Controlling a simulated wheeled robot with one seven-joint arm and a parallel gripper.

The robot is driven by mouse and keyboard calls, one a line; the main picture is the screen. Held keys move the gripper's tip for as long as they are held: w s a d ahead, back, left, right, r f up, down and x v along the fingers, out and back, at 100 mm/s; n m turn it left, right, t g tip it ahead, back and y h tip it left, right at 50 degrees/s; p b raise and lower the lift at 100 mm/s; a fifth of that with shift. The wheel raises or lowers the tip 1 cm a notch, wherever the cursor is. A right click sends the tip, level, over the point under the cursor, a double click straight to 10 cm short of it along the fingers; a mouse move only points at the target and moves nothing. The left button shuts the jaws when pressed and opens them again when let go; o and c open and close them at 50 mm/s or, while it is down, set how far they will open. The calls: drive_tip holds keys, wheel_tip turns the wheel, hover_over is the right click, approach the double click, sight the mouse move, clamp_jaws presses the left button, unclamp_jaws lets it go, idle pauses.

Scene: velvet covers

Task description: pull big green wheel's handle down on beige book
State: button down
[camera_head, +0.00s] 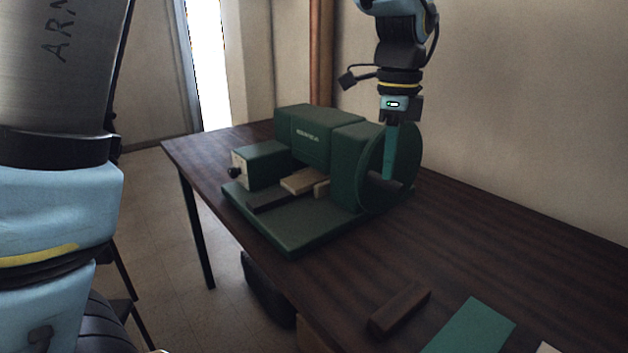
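A dark green press (310,150) stands on the table. Its big green wheel (408,155) is upright on the right side. The beige book (302,181) lies flat in the press, below the upper block and in front of it. My gripper (392,118) points down at the wheel's upper part. A teal upright piece (390,152) extends down from the gripper's end in front of the wheel. I cannot tell whether it is the wheel's handle or something held. The fingertips are not clear, so contact and opening cannot be told.
The dark wooden table (500,235) is clear to the right of the press. A brown block (399,308) and a teal sheet (471,328) lie near the front edge. A wall stands close behind the table.

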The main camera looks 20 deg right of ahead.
sight(388, 183)
drive_tip(key=shift+f, duration=0.85)
drive_tip(key=shift+f+b, duration=0.35)
drive_tip(key=shift+f, duration=0.35)
drive_tip(key=shift+d+f, duration=0.2)
drive_tip(key=shift+f, duration=0.35)
